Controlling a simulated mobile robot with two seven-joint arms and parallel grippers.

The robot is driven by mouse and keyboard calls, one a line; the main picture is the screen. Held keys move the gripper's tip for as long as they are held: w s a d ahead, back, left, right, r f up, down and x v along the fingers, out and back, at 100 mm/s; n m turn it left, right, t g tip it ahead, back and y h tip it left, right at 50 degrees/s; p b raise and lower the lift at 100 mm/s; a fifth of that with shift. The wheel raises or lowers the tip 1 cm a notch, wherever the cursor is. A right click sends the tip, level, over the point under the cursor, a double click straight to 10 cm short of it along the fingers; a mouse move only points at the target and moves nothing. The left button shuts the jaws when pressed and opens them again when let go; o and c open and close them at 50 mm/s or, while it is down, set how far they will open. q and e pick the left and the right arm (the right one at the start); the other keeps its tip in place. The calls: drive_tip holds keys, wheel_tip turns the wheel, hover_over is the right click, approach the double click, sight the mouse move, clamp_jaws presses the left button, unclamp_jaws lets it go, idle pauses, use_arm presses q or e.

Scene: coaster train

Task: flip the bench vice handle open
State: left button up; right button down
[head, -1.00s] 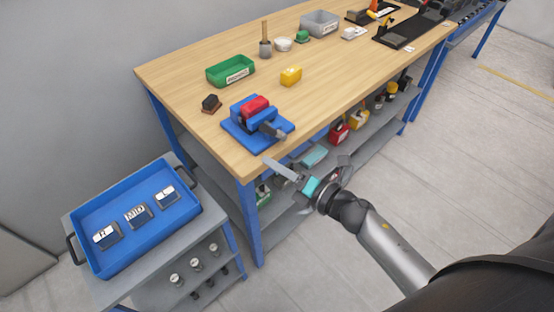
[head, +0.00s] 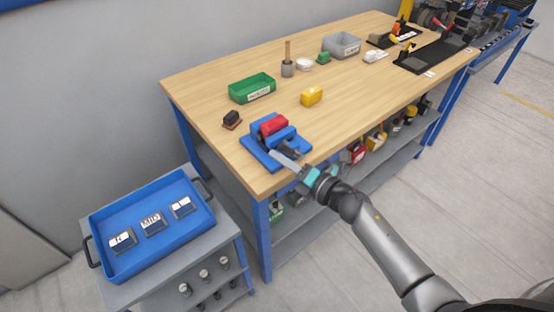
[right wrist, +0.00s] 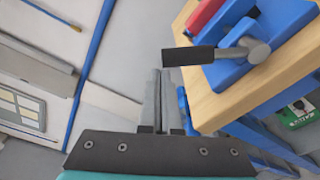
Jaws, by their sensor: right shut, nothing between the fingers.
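The bench vice (head: 250,154) is blue with a red block (head: 273,125) on top, and stands at the near left corner of the wooden workbench. In the right wrist view its handle has a dark grip (right wrist: 188,56) sticking out to the left from a grey round pivot (right wrist: 258,51). My right gripper (head: 275,155) is shut and empty at the vice's front side, partly covering the handle in the head view. In the right wrist view its fingertips (right wrist: 161,76) appear just below the dark grip; whether they touch it I cannot tell. My left gripper is not in view.
A blue tray (head: 101,231) with labelled blocks stands on a grey cart at lower left. On the workbench (head: 215,160) are a small dark block (head: 232,117), a green bin (head: 235,96) and a yellow block (head: 312,96). Several items sit on the shelf below.

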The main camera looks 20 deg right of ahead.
sight(283, 145)
drive_tip(key=shift+r, duration=0.1)
drive_tip(key=shift+w+d+r+m, duration=0.1)
drive_tip(key=shift+d+r+m, duration=0.15)
drive_tip(key=shift+m, duration=0.15)
drive_tip(key=shift+d+r, duration=0.1)
drive_tip(key=shift+d, duration=0.05)
drive_tip(key=shift+w+d+r+m+p, duration=0.3)
drive_tip(key=shift+d+r+m+p, duration=0.35)
drive_tip(key=shift+m, duration=0.35)
drive_tip(key=w+d+m+t+b, duration=0.2)
drive_tip(key=w+d+m+b, duration=0.2)
drive_tip(key=d+m, duration=0.7)
drive_tip(key=shift+d+m+b, duration=0.25)
drive_tip(key=shift+m+b, duration=0.1)
drive_tip(key=shift+m, duration=0.45)
drive_tip(key=shift+r, duration=0.1)
drive_tip(key=shift+w+y, duration=0.1)
drive_tip(key=shift+y, duration=0.2)
